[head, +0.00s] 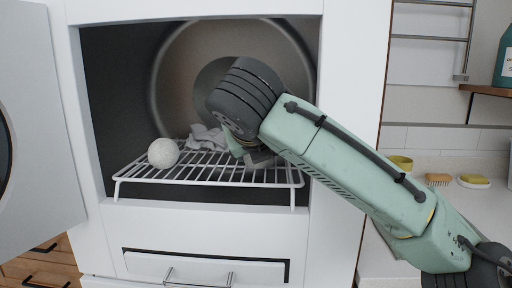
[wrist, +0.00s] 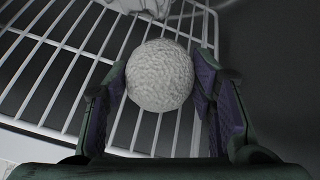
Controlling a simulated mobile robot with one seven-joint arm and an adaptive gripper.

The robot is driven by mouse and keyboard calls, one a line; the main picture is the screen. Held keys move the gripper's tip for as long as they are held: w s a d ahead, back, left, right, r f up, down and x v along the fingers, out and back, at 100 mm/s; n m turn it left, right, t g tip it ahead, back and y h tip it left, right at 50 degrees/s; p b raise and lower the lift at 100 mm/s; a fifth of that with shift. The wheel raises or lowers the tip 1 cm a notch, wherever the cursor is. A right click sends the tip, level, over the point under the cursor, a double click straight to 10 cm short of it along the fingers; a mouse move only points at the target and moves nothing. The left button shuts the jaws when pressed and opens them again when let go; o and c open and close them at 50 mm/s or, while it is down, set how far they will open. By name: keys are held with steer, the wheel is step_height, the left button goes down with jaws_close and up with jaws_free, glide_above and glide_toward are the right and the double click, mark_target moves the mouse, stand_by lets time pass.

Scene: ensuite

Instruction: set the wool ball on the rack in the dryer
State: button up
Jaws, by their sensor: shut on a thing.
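My gripper (head: 248,150) is inside the dryer, over the right part of the rack, mostly hidden by my wrist in the head view. In the wrist view my gripper (wrist: 160,85) is shut on a whitish, rough wool ball (wrist: 160,76), held between the two pads. This held ball is hidden in the head view. The wire rack (head: 210,179) stands in the opening of the dryer (head: 200,222); its bars (wrist: 62,62) show beneath the ball. I cannot tell whether the ball touches them. Another white ball (head: 163,153) rests on the rack's left part.
A crumpled grey cloth (head: 207,138) lies at the rack's back middle. The open dryer door (head: 35,130) is at the left. A counter at the right holds a brush (head: 438,180) and a yellow sponge (head: 474,180). The rack's front middle is clear.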

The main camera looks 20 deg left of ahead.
steer(key=shift+f, duration=0.15)
steer(key=o, duration=1.1)
steer(key=shift+c, duration=0.2)
steer(key=shift+s+d+r, duration=0.1)
steer(key=shift+s+r, duration=0.2)
steer(key=shift+r, duration=0.05)
steer(key=b+v, duration=0.1)
steer(key=v, duration=1)
steer(key=shift+s, duration=0.15)
